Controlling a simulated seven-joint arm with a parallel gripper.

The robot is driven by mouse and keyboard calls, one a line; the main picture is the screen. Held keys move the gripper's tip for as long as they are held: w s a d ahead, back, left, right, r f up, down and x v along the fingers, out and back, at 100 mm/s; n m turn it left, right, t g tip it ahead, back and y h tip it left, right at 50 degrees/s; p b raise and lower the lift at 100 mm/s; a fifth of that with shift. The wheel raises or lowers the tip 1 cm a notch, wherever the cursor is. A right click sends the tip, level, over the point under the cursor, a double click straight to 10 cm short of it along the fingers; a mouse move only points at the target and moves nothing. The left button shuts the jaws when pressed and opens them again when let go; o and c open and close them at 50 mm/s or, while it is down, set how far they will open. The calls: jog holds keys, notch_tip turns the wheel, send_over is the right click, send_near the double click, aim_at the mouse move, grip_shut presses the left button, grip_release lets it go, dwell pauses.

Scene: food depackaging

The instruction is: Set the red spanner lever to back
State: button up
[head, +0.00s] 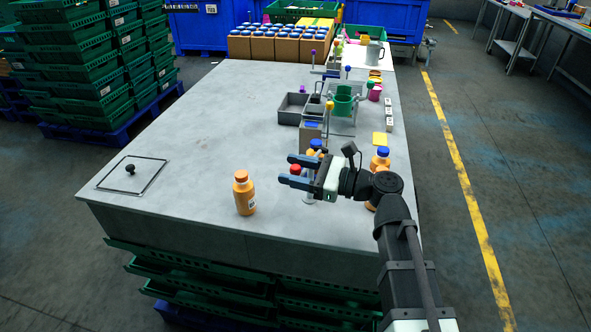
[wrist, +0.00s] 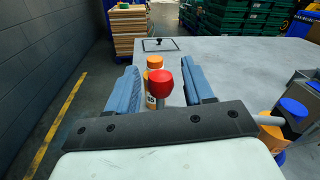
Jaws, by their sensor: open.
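The red spanner lever shows as a round red knob (head: 295,169) in the head view, partly hidden by my gripper. In the wrist view the red knob (wrist: 162,85) stands on a grey stem between my two blue fingers. My gripper (head: 288,170) is open, with its fingers pointing left over the table. In the wrist view, gaps show between the knob and both fingers of my gripper (wrist: 160,80), so it is not clamped.
An orange bottle (head: 244,196) stands just beyond my fingertips. A blue-capped orange bottle (head: 380,160) stands behind my wrist. Grey trays (head: 291,108) and a green container (head: 343,98) stand farther back. The table's left side is clear, except a black-knobbed plate (head: 150,174).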

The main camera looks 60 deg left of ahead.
grip_shut()
dwell(0.3)
dwell(0.3)
jog(key=shift+w+d+n+g+h, duration=0.45)
jog(key=shift+n+g+h, duration=0.35)
jog(key=shift+h, duration=0.15)
jog(key=shift+w+d+n+g+h, duration=0.35)
jog(key=shift+d+n+g+h, duration=0.1)
jog(key=shift+n+g+h, duration=0.45)
jog(key=shift+w+d+n+g+h, duration=0.45)
jog(key=shift+n+g+h, duration=0.25)
jog(key=shift+h, duration=0.35)
grip_release()
